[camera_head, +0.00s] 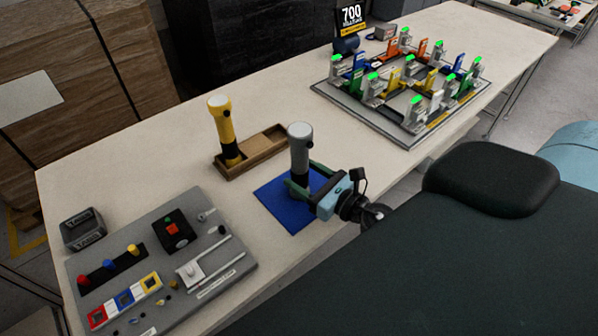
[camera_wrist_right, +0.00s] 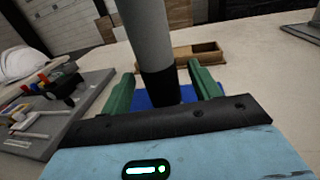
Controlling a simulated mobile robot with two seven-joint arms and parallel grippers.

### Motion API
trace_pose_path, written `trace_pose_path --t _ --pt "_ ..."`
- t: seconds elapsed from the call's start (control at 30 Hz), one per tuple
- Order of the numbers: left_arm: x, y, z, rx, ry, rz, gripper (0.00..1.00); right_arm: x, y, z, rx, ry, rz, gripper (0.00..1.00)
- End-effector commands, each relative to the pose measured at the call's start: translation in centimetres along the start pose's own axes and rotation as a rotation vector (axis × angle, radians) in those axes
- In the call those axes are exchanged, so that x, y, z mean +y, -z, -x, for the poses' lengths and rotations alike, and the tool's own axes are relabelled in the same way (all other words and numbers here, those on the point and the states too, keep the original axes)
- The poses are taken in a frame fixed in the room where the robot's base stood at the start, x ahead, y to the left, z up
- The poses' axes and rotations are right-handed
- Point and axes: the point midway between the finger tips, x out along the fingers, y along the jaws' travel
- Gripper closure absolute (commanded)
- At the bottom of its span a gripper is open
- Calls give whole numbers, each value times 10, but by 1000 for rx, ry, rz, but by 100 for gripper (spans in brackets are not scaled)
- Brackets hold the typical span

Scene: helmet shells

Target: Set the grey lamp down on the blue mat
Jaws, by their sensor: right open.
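The grey lamp (camera_head: 300,146) stands upright on the blue mat (camera_head: 277,212) in the head view. My right gripper (camera_head: 302,186) is low at the mat, with its green fingers around the lamp's lower part. In the right wrist view the grey lamp (camera_wrist_right: 152,40), with its black lower part, rises between the open fingers of my right gripper (camera_wrist_right: 163,90). A gap shows on each side of the lamp. The blue mat (camera_wrist_right: 188,95) shows behind it. The lamp's foot is hidden by the gripper body. My left gripper is in neither view.
A yellow lamp (camera_head: 222,125) stands in a wooden tray (camera_head: 264,147) behind the mat. A grey board (camera_head: 155,245) with coloured parts lies at the front left. A framed rack (camera_head: 425,135) with several coloured clips is at the right. The table between mat and rack is clear.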

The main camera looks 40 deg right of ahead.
Motion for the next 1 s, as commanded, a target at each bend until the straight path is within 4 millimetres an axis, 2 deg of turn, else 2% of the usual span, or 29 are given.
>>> trace_pose_path --t 0.07,0.2,0.4,1.0 --pt "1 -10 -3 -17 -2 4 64 1 6 15 9 -1 -2 38" --pt "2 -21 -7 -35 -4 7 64 1 6 36 8 -1 -1 38" --pt "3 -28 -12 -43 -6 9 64 0 4 55 5 1 -2 38" --pt "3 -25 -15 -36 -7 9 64 0 0 59 0 0 -1 38"
